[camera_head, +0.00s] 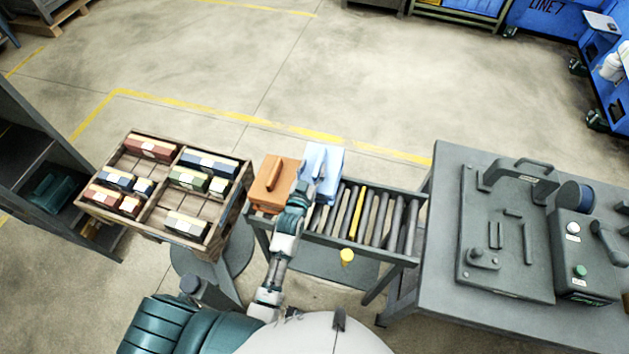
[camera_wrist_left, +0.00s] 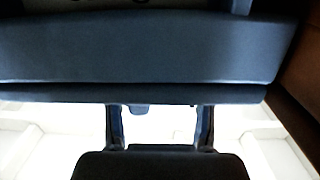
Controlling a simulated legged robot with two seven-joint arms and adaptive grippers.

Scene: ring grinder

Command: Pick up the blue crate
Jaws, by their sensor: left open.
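The blue crate (camera_head: 326,160) is a pale blue box at the back left of a grey rack, right beside an orange crate. My left gripper (camera_head: 305,186) is over the near left part of the blue crate and hides some of it. It is open; whether it touches the crate cannot be told. In the left wrist view two dark fingers (camera_wrist_left: 160,125) stand apart before a bright, washed-out surface. A dark bar crosses the upper part of that view. My right gripper is not in view.
A wooden tray (camera_head: 233,224) of coloured blocks stands further left. A grey workbench (camera_head: 450,290) with a fixture is at the right. Open floor lies beyond.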

